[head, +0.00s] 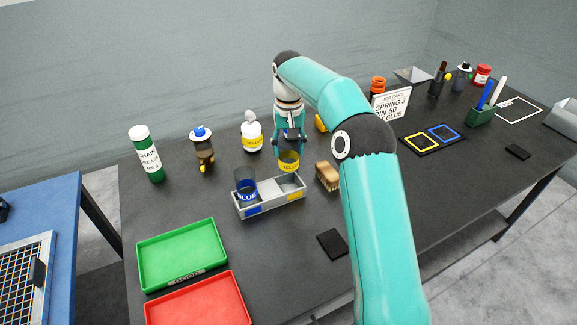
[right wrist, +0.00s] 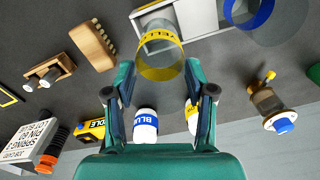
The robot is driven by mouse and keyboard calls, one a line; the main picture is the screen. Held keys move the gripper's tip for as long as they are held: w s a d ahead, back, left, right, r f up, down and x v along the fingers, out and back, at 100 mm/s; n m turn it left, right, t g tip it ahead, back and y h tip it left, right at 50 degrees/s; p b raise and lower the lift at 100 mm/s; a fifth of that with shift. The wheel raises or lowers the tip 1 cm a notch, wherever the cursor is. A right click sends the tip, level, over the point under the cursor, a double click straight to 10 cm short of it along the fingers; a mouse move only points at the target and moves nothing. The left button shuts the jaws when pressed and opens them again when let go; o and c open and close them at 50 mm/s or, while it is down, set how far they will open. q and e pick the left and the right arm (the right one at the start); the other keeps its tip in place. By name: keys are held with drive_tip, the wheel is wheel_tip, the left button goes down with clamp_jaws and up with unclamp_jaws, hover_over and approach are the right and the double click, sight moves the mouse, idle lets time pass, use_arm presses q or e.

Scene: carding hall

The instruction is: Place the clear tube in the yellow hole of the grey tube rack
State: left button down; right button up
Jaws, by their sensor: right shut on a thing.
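The clear tube with a yellow band (head: 289,162) is held upright in my right gripper (head: 290,150). It also shows in the right wrist view (right wrist: 160,62), between the two fingers (right wrist: 158,82). The grey tube rack (head: 272,205) stands on the dark table just below and in front of the tube. Its right end has a yellow patch and its left end a blue patch. A clear tube with a blue band (head: 246,190) stands in the blue end. The held tube's lower end overlaps the rack's yellow end in view; I cannot tell whether it is inside the hole. My left gripper is out of view.
A wooden brush (head: 328,177) lies close to the rack's right. Green tray (head: 181,254) and red tray (head: 199,302) lie at front left. A blue-labelled bottle (right wrist: 146,125) shows near the fingers.

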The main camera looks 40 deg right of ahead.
sight(289, 161)
drive_tip(key=shift+f, duration=2.75)
drive_tip(key=o, duration=1.4)
drive_tip(key=shift+f, duration=0.1)
wheel_tip(289, 161, up, 12)
drive_tip(key=p, duration=0.1)
